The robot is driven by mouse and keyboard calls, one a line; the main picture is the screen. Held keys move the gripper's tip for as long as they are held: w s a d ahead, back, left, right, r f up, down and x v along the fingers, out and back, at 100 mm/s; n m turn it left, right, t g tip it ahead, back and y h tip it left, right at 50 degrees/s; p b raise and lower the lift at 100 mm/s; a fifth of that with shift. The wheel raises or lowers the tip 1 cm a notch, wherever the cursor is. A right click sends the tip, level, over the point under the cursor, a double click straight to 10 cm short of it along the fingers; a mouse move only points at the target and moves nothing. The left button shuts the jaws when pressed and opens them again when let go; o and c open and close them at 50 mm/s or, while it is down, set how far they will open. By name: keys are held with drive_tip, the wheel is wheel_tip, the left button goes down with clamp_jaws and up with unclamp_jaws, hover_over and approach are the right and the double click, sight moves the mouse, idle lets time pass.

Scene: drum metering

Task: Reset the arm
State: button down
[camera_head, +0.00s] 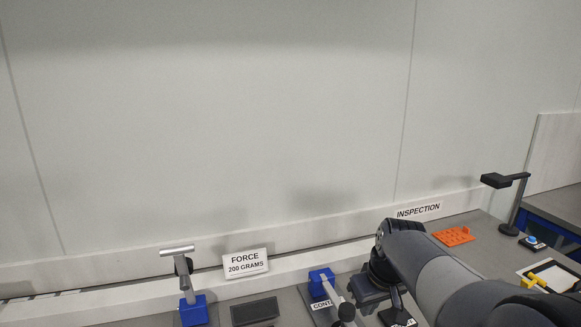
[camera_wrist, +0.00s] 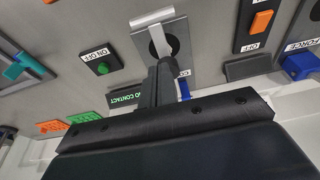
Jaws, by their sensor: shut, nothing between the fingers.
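My arm reaches in from the lower right of the head view, bends at a dark joint and points down over the bench. My gripper (camera_head: 397,299) hangs low near the contact station, its tip partly hidden by the arm. In the wrist view my gripper (camera_wrist: 163,75) is shut, its dark fingers together with nothing visible between them. Beyond the fingertips is a light T-shaped handle (camera_wrist: 155,20) on a grey plate. I cannot tell whether the fingers touch it.
In the head view a FORCE sign (camera_head: 245,263) and a blue-based T-handle stand (camera_head: 194,312) are at left. A blue block (camera_head: 321,282) stands left of my gripper. An orange rack (camera_head: 453,236) and black lamp (camera_head: 505,181) are at right. The wrist view shows a green button (camera_wrist: 103,68).

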drive_tip(key=shift+g+h, duration=0.3)
drive_tip(key=shift+g, duration=0.6)
drive_tip(key=w+r+p, duration=0.1)
drive_tip(key=p, duration=0.1)
drive_tip(key=r+p, duration=0.1)
drive_tip(key=w+a+r+p, duration=0.1)
drive_tip(key=r+p, duration=0.1)
drive_tip(key=shift+w+r+p, duration=0.1)
drive_tip(key=shift+w+p, duration=0.2)
drive_tip(key=shift+w, duration=0.05)
drive_tip(key=shift+s+r, duration=0.1)
